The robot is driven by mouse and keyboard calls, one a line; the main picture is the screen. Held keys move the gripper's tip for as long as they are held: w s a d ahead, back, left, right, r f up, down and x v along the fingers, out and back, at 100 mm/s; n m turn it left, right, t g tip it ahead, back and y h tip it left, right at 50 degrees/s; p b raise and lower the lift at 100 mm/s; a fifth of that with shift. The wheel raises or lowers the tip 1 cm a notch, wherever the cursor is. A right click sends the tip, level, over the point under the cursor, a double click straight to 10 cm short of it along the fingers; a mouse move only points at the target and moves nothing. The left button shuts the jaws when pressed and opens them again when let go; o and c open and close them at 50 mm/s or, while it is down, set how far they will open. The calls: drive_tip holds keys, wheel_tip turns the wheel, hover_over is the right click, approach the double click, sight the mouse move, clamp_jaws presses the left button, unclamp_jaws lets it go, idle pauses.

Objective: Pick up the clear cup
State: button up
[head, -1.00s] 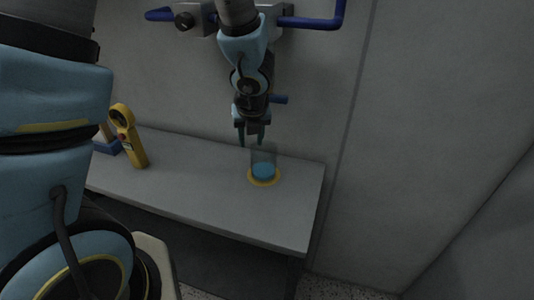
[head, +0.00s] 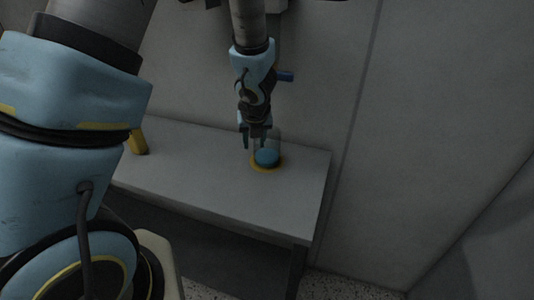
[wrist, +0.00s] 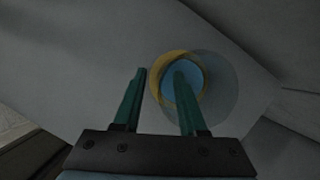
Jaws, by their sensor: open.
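The clear cup (head: 274,144) stands upright on the grey table, with a blue bottom and a yellow ring around its base. In the wrist view the clear cup (wrist: 222,84) shows from above as a faint circle, its blue and yellow base partly hidden by the right finger. My gripper (head: 253,146) points down at the cup's left side in the head view. In the wrist view my gripper (wrist: 158,76) is open, with green fingers apart. The right finger overlaps the cup and the left finger is outside it. I cannot tell whether a finger touches the cup.
The grey table (head: 210,190) has clear room in front and to the right of the cup. A grey wall rises behind the table.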

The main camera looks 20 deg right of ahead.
clamp_jaws()
idle(0.4)
drive_tip(key=shift+s+a+r+p, duration=0.1)
drive_tip(key=shift+r+p, duration=0.15)
drive_tip(key=shift+p, duration=0.05)
idle(0.3)
